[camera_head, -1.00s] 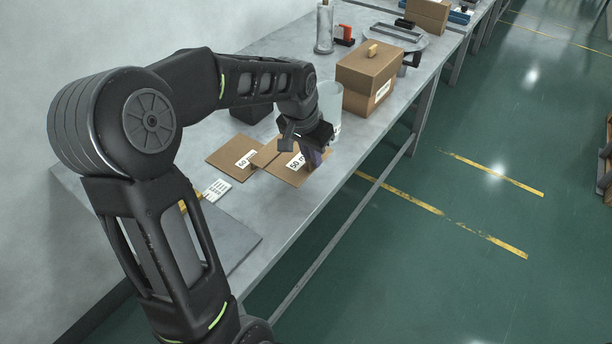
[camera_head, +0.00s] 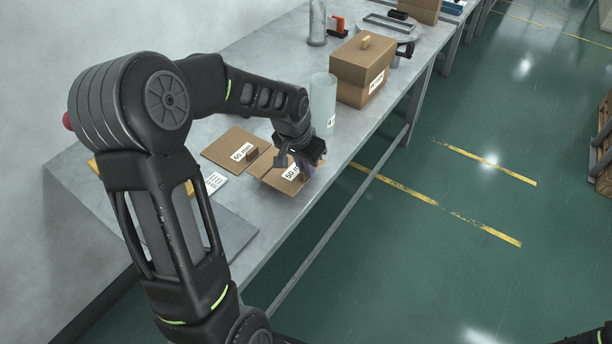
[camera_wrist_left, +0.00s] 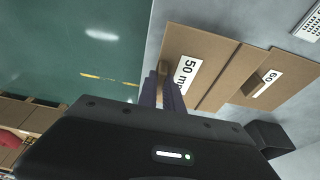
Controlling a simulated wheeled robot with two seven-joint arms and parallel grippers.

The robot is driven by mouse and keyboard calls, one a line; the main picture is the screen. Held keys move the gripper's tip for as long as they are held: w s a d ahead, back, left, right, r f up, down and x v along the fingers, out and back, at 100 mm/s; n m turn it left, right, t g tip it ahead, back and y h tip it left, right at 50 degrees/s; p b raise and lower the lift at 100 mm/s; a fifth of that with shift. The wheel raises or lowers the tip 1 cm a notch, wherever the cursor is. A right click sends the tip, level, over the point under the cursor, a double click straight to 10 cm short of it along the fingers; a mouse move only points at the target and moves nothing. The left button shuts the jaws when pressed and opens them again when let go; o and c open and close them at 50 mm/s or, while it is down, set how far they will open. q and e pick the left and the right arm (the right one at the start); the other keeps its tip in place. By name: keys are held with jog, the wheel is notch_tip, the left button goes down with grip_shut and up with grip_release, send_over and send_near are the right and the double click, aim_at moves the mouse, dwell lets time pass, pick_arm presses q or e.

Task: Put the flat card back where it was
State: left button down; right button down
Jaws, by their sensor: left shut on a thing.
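A flat brown card (camera_head: 271,175) marked 50 mm lies at or just above the grey bench near its front edge. It also shows in the left wrist view (camera_wrist_left: 187,45). My left gripper (camera_head: 303,168) is shut on this card, at the small brown handle by its edge. In the left wrist view the dark fingers (camera_wrist_left: 165,92) meet at that handle. A second flat card (camera_head: 228,142), marked 60 mm with its own brown handle, lies beside it on the left; it also shows in the left wrist view (camera_wrist_left: 283,90). Whether the cards touch is unclear. My right gripper is out of view.
A translucent cylinder (camera_head: 322,100) and a brown lidded box (camera_head: 362,75) stand behind the gripper. A white keypad-like thing (camera_head: 214,184) lies left of the cards. The bench's front edge is close to the gripper.

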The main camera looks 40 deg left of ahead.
aim_at(306, 178)
pick_arm(q)
jog(key=shift+f, duration=1.85)
jog(key=shift+f, duration=0.1)
jog(key=c, duration=2)
grip_release()
jog(key=shift+f, duration=0.1)
jog(key=o, duration=0.5)
jog(key=v, duration=1.2)
jog(key=shift+r, duration=0.25)
